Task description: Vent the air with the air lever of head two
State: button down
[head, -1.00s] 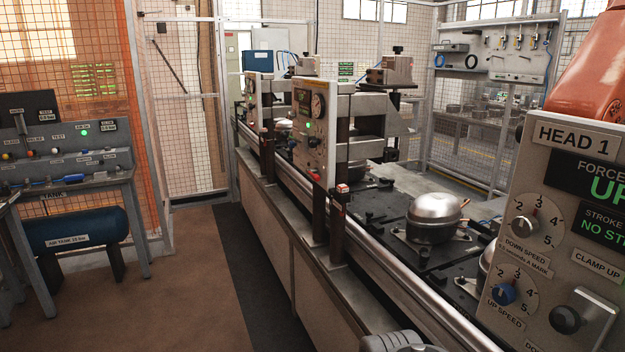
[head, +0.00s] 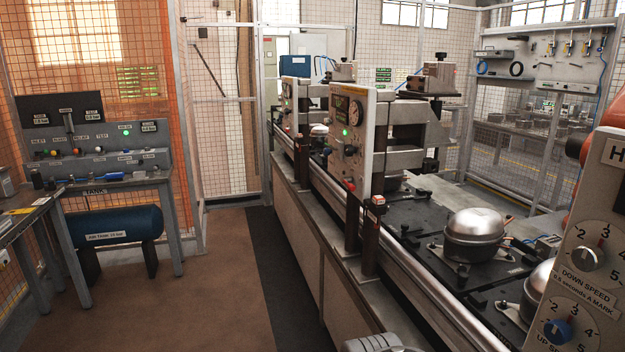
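The nearer of the two machine heads down the line (head: 367,110) stands over the conveyor with its control panel facing left. The panel carries a dark display, a gauge, a lit green lamp, knobs and a red button (head: 350,186). Its name label is too small to read, so I cannot confirm that it is head two. I cannot make out which part is its air lever. Another head (head: 297,105) stands farther back. At the right edge, a close panel (head: 590,240) shows down-speed and up-speed dials and is cut off. My gripper is not recognisable in this view.
The conveyor rail (head: 420,285) runs along the line's left side. A silver-topped compressor (head: 475,235) sits on a black pallet. At left stand a test bench (head: 120,178) and a blue air tank (head: 118,226). The brown floor (head: 200,290) between is clear.

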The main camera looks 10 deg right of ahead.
aim_at(348, 184)
jog(key=u, duration=0.25)
jog(key=i, duration=0.95)
jog(key=z, duration=0.45)
